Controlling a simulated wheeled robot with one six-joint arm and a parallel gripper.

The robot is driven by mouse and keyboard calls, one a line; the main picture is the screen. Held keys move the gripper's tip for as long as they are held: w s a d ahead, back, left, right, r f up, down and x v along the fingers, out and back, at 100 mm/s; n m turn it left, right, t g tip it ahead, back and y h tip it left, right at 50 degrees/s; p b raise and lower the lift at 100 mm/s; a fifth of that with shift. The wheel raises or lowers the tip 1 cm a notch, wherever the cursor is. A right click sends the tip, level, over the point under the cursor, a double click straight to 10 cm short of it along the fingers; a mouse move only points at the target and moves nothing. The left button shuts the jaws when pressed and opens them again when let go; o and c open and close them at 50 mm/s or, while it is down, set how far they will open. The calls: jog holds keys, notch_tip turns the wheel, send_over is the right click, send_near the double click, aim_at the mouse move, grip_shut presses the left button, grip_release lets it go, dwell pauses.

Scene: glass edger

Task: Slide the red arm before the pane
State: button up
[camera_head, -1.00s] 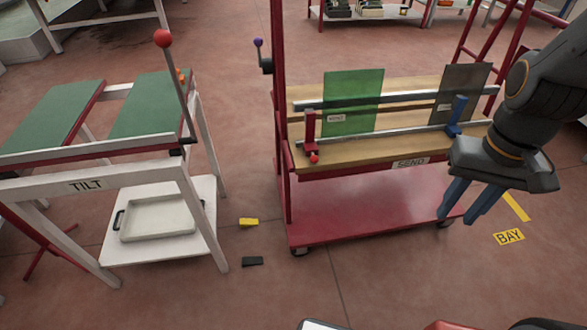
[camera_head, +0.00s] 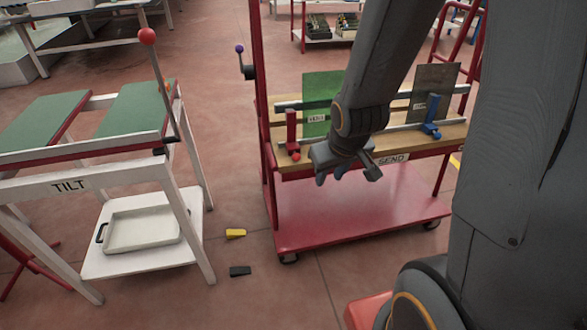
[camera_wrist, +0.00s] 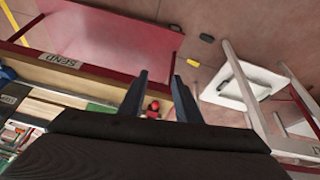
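The red arm (camera_head: 291,132) stands upright on the rails of the red cart, left of the green pane (camera_head: 316,95), with a red knob at its lower end. Its red knob also shows in the wrist view (camera_wrist: 154,106), between my fingers in the picture. My gripper (camera_head: 347,174) is open and empty, in front of the cart's wooden top and to the right of the red arm. Its two fingers stand apart in the wrist view (camera_wrist: 160,76). I cannot tell the depth gap to the knob. My arm hides part of the green pane.
A blue arm (camera_head: 431,118) stands by a dark pane (camera_head: 435,88) at the right of the rails. A white tilt table (camera_head: 75,180) is on the left. A yellow block (camera_head: 235,233) and a black block (camera_head: 240,271) lie on the floor between.

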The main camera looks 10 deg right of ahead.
jog(key=w+f+n+t+b, duration=0.2)
jog(key=w+f+t+b, duration=0.25)
jog(key=w+f, duration=0.4)
jog(key=t+y+b, duration=0.4)
jog(key=t+b, duration=0.5)
jog(key=b, duration=0.1)
send_near(299, 159)
jog(key=x, duration=0.2)
jog(key=shift+n+g, duration=0.25)
jog(key=shift+n, duration=0.15)
jog(key=shift+b+x, duration=1.1)
jog(key=shift+x, duration=2.65)
jog(key=shift+a+r, duration=0.1)
grip_shut()
